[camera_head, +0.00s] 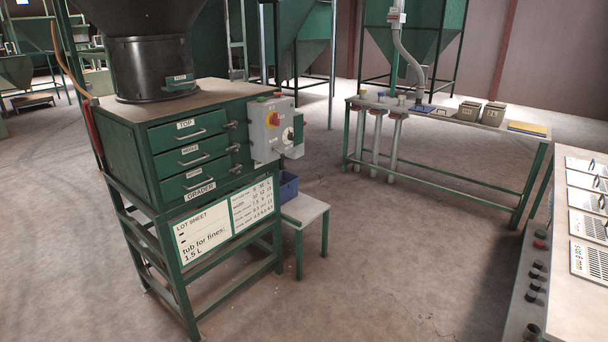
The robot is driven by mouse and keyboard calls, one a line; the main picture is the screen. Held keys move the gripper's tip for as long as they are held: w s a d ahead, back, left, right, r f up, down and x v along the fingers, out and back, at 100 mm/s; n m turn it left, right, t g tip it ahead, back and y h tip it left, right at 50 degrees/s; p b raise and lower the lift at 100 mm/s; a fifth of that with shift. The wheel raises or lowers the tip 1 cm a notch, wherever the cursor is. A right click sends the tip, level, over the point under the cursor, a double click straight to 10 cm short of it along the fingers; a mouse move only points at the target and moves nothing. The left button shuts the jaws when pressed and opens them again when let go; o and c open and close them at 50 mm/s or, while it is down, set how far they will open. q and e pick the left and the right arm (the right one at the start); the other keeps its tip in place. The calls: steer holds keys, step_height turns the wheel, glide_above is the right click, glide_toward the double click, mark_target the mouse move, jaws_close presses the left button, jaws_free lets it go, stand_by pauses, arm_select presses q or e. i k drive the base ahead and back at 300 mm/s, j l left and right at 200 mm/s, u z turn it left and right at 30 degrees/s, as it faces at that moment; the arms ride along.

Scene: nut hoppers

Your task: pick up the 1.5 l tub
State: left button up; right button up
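No tub in the head view can be read as the 1.5 l one. Two brown box-shaped containers, a left one (468,112) and a right one (493,115), stand side by side on the far bench (440,127); their small labels are too small to read. A blue bin (288,187) sits partly hidden behind the green grader (190,150), at the low stool (305,208). The lot sheet (203,235) on the grader's frame reads "tub for fines: 1.5 L". Neither of my grippers is in view.
A grey control box (265,130) with a red knob juts from the grader's right side. Yellow and blue flat items (527,128) lie at the bench's right end. A table (580,300) with slotted panels (590,225) stands at the right edge. The floor between is clear.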

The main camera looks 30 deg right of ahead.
mark_target(469, 111)
steer(key=z, duration=1.85)
steer(key=i+j, duration=0.25)
steer(key=i, duration=0.25)
steer(key=i+j, duration=0.25)
steer(key=i, duration=0.25)
steer(key=i+j, duration=0.25)
steer(key=i, duration=0.25)
steer(key=i+j+u, duration=0.1)
steer(key=i+j, duration=0.15)
steer(key=i, duration=0.25)
steer(key=i+j, duration=0.2)
steer(key=i, duration=0.3)
steer(key=i+l, duration=0.45)
steer(key=i, duration=0.2)
steer(key=i+l, duration=0.45)
steer(key=i, duration=0.25)
steer(key=i+l+u, duration=0.1)
steer(key=i+l, duration=0.35)
steer(key=i, duration=0.2)
steer(key=i+l, duration=0.25)
steer(key=l, duration=0.2)
